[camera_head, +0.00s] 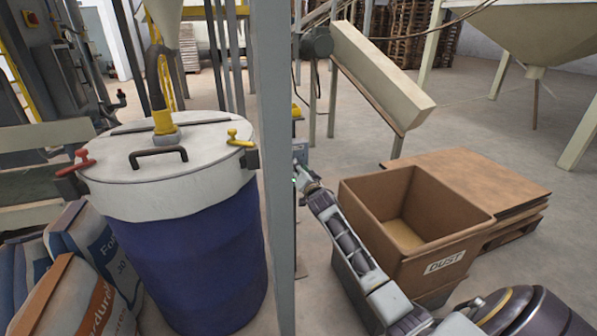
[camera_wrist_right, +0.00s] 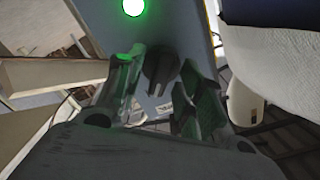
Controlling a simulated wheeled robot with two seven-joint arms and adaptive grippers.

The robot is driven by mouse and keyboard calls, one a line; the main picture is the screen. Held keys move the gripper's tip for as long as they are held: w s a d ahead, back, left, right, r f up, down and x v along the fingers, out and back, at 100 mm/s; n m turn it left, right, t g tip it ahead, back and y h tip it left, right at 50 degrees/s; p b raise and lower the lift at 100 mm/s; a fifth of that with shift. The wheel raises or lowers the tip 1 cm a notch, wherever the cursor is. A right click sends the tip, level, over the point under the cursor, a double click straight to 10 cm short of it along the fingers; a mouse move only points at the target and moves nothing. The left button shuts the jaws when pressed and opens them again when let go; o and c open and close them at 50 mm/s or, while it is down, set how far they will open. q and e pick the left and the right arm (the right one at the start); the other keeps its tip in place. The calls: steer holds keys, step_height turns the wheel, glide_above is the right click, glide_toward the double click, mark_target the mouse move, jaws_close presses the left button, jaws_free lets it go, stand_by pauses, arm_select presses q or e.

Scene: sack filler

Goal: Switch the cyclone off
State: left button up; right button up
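A blue-grey control panel (camera_wrist_right: 185,25) fills the upper middle of the right wrist view. It carries a lit green lamp (camera_wrist_right: 133,7) and, below it, a dark rotary knob (camera_wrist_right: 160,68). My right gripper (camera_wrist_right: 160,95) is open, with one finger on each side of the knob; I cannot tell whether they touch it. In the head view my right gripper (camera_head: 304,178) is at the panel's box (camera_head: 300,150), just right of a grey post that hides part of it. The blue drum (camera_head: 205,255) with a white lid (camera_head: 165,160) and hose stands left of the post. My left gripper is out of view.
The grey upright post (camera_head: 275,150) stands close to my right gripper. A brown box labelled DUST (camera_head: 445,262) is beside my right forearm, with a pallet (camera_head: 480,190) behind it. Filled sacks (camera_head: 85,265) lie at lower left. A sloping chute (camera_head: 375,75) is behind.

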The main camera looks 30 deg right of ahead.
steer(key=shift+w+d, duration=0.1)
steer(key=shift+w, duration=0.15)
jaws_close()
stand_by(0.4)
